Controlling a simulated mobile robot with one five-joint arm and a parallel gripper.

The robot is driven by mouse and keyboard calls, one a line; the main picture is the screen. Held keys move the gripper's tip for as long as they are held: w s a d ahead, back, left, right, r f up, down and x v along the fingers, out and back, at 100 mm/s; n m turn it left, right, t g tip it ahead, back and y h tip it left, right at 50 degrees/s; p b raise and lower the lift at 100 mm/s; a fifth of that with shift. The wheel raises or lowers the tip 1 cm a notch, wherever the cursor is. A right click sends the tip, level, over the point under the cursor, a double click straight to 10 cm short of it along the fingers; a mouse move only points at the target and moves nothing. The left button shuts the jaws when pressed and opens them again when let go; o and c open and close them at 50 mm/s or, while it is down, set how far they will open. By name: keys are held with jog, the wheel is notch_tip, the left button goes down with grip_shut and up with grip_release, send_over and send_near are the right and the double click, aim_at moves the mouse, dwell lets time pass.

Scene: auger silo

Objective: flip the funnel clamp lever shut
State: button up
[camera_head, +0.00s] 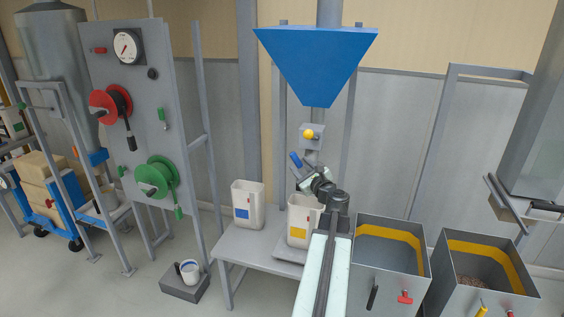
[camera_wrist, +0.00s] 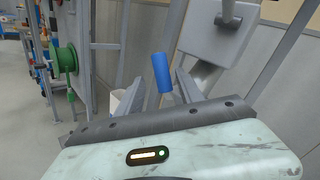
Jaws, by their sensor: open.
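The blue funnel (camera_head: 316,62) hangs on a grey post frame above the work table. Below it is a grey clamp housing with a yellow knob (camera_head: 309,134). The clamp lever has a blue handle (camera_head: 295,160) that sticks up and to the left. My gripper (camera_wrist: 161,86) is open, with one finger on each side of the handle in the picture. I cannot tell whether a finger touches it. In the head view my gripper (camera_head: 304,176) is just below the handle.
A white bin with a yellow label (camera_head: 299,234) stands below my gripper, partly hidden by my arm. A white bin with a blue label (camera_head: 247,205) stands left on the table (camera_head: 238,247). Grey hoppers (camera_head: 388,228) stand at right; a reel panel (camera_head: 135,100) stands at left.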

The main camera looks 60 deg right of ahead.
aim_at(293, 157)
jog(key=shift+s+d+r, duration=0.2)
jog(key=shift+s, duration=0.25)
jog(key=x, duration=0.8)
jog(key=shift+w+a+f, duration=0.1)
jog(key=shift+w+a, duration=0.1)
grip_shut()
jog(key=shift+s, duration=0.1)
dwell(0.6)
